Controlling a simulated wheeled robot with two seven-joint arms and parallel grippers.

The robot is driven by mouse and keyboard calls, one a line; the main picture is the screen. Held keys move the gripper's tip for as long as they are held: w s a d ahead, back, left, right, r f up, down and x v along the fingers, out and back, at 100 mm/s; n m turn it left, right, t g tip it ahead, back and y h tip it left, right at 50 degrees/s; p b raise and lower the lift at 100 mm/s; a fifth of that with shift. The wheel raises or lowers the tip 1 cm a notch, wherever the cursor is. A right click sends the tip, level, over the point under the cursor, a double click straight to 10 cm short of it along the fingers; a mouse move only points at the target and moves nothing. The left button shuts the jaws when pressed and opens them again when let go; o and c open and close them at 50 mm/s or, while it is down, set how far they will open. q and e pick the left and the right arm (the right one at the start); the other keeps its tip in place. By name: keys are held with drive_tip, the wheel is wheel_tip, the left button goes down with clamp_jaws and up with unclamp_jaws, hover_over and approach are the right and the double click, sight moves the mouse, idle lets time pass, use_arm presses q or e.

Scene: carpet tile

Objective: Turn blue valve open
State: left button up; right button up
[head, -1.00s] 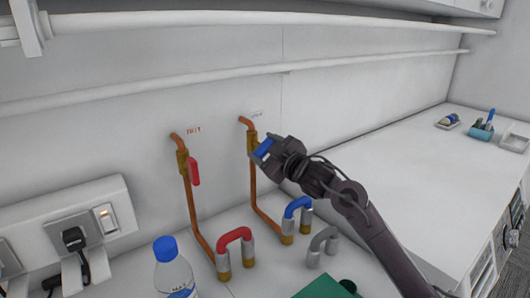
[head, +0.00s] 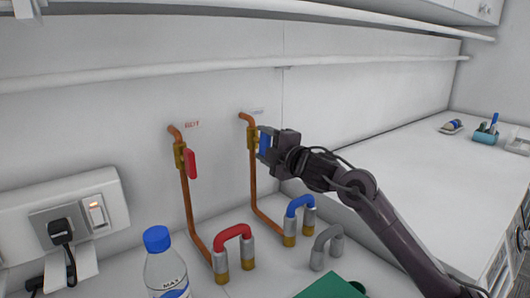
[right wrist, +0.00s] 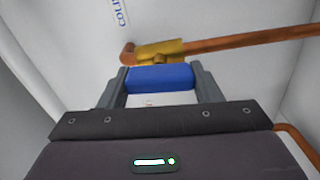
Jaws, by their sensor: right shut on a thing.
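The blue valve handle (head: 265,144) sits on a brass valve body (head: 252,138) in the right-hand copper pipe (head: 253,185), under a small wall label. My right gripper (head: 266,143) reaches it from the right and is shut on the handle. In the right wrist view the blue handle (right wrist: 160,78) lies between the two grey fingers, with the brass body (right wrist: 160,52) just beyond. In the head view the handle hangs roughly along the pipe, partly hidden by the gripper. My left gripper is not in view.
A red valve handle (head: 190,164) is on the HOT pipe to the left. A bottle (head: 165,265) stands at the front. The right counter (head: 400,160) is largely clear.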

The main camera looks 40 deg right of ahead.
drive_tip(key=shift+f+n+b, duration=0.15)
drive_tip(key=shift+n+b, duration=0.2)
drive_tip(key=shift+n, duration=0.25)
drive_tip(key=o, duration=1)
drive_tip(key=shift+s+a, duration=0.1)
drive_tip(key=shift+s, duration=0.4)
drive_tip(key=s+b, duration=0.1)
drive_tip(key=s, duration=0.5)
drive_tip(key=shift+s+a+b, duration=0.3)
drive_tip(key=shift+s+a, duration=0.05)
drive_tip(key=shift+s, duration=0.05)
